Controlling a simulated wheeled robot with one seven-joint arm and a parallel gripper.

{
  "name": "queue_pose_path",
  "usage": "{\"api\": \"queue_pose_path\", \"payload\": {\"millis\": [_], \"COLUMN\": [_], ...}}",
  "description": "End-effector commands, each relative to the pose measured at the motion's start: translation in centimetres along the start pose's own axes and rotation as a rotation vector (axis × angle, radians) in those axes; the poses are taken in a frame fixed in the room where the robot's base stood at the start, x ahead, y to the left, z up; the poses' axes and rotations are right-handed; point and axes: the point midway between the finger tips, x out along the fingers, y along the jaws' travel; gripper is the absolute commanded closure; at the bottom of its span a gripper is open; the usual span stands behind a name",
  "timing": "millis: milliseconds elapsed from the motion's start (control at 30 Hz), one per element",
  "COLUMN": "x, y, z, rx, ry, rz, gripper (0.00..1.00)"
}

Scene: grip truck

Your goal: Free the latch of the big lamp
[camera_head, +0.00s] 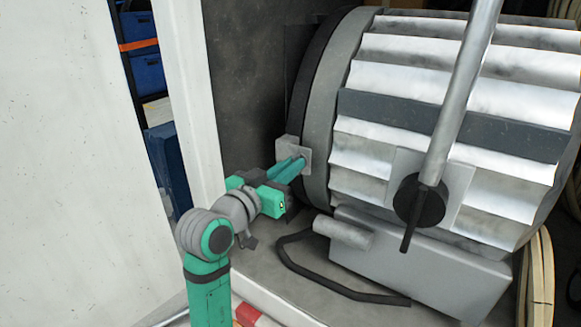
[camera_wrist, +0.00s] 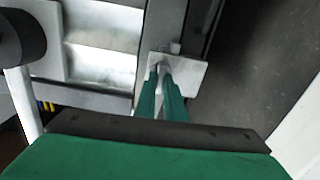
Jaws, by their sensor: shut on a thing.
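The big lamp (camera_head: 400,125) is a large ribbed grey drum lying in the truck bay, with a dark rim at its left end. Its latch shows as a small light grey metal plate (camera_head: 291,148) at the lower left of that rim. My gripper (camera_head: 300,163) reaches the plate from below left, its green fingers close together. In the wrist view, the fingertips (camera_wrist: 163,72) meet at the light plate (camera_wrist: 192,72), on a small part that they mostly hide. I cannot tell how the latch is turned.
A slanting metal pole (camera_head: 462,90) with a dark pivot stands in front of the lamp. A black cable (camera_head: 320,283) loops on the floor below. A white panel (camera_head: 75,150) and door post stand left of my arm. Blue crates (camera_head: 147,73) sit on a shelf behind.

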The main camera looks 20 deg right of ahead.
Motion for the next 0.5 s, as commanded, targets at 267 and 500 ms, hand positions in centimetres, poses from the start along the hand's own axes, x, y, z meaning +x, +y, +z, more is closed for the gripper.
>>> {"api": "queue_pose_path", "payload": {"millis": [267,500], "x": [0.02,0.03], "y": [0.06,0.0], "z": [0.02,0.06], "rx": [-0.187,-0.413], "ry": [0.0,-0.002], "rz": [0.003,0.004], "gripper": [1.0,1.0]}}
